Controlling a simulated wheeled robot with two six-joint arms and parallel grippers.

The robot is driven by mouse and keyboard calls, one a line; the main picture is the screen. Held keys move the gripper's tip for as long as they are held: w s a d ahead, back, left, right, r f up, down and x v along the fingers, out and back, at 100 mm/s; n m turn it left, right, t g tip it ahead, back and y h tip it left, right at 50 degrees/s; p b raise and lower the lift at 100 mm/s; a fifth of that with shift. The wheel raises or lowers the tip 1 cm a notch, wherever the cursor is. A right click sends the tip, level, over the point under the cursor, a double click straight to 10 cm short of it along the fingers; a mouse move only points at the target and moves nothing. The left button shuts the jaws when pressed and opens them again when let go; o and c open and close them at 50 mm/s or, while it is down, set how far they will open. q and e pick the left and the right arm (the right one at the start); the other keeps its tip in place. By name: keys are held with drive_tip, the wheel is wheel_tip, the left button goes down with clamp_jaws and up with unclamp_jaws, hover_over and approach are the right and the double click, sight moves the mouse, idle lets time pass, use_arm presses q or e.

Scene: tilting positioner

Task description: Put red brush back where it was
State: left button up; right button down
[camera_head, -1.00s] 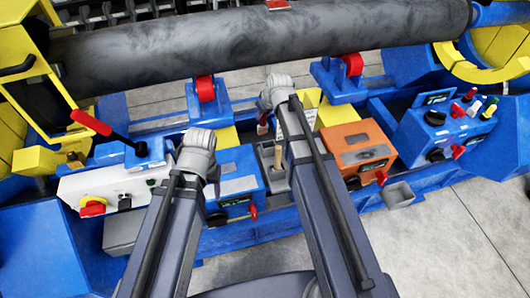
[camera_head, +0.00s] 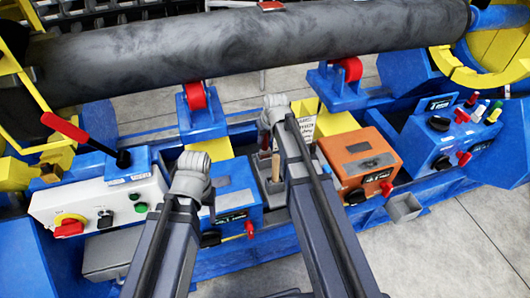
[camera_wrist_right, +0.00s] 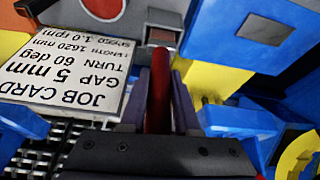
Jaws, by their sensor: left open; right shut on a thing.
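In the right wrist view, my right gripper (camera_wrist_right: 160,100) is shut on a dark red handle, the red brush (camera_wrist_right: 158,88), which stands up between the two fingers. The brush's lower end is hidden. A grey open holder (camera_head: 256,166) stands between the blue box and the orange box. Wooden handles (camera_head: 276,167) stand in it, partly covered by my right arm.
A white job card (camera_wrist_right: 65,75) lies close left of the brush in the wrist view. Around the holder are a blue box (camera_head: 236,190), an orange box (camera_head: 358,158) and a white control panel (camera_head: 100,208) with a red lever (camera_head: 75,132). A long dark pipe (camera_head: 250,45) crosses behind.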

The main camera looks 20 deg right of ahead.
sight(265, 145)
drive_tip(key=shift+f+b, duration=1.85)
drive_tip(key=shift+f, duration=0.2)
drive_tip(key=shift+r, duration=0.1)
drive_tip(key=c, duration=0.6)
unclamp_jaws()
drive_tip(key=shift+c, duration=0.2)
